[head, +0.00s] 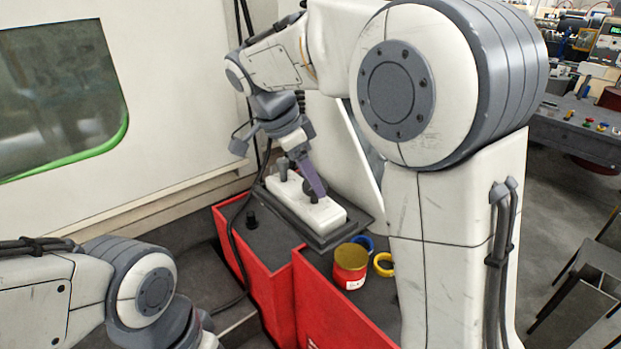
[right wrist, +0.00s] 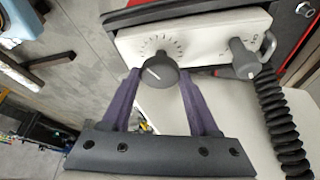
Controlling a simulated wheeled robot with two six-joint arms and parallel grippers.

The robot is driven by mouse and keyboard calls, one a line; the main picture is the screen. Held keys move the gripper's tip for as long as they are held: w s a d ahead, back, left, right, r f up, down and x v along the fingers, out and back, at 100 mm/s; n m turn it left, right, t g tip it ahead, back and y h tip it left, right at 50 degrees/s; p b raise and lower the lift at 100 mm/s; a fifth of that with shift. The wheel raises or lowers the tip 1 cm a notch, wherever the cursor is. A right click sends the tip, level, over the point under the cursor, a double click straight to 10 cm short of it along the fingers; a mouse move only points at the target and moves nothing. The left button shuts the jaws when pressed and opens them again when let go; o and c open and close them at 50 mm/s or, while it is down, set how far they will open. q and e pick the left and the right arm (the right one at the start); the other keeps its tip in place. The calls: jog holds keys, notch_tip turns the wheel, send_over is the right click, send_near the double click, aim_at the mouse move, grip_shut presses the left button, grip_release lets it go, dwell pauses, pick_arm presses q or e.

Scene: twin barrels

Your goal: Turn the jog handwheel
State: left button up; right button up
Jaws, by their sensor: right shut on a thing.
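The jog handwheel (right wrist: 158,74) is a dark round knob with a white pointer mark, on the white face of a pendant box (right wrist: 200,45). Scale marks ring its far side. My right gripper (right wrist: 160,78) has its purple fingers on both sides of the knob and is shut on it. In the head view, my right gripper (head: 316,192) reaches down to the pendant box (head: 332,217), where the fingers partly hide the handwheel. My left arm shows at the lower left of the head view; its gripper is out of sight.
A second dark knob (right wrist: 243,58) sits beside the handwheel, near a coiled black cable (right wrist: 280,120). The pendant rests on a dark tray on a red cabinet (head: 340,310). A red can (head: 350,270), a blue ring (head: 364,242) and a yellow ring (head: 384,264) stand nearby.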

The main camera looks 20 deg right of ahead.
jog(key=shift+w+m+g, duration=0.1)
jog(key=shift+m+g, duration=0.2)
jog(key=shift+m, duration=0.5)
jog(key=o, duration=1.4)
jog(key=v, duration=1)
jog(key=shift+r+b, duration=0.25)
jog(key=shift+b, duration=0.1)
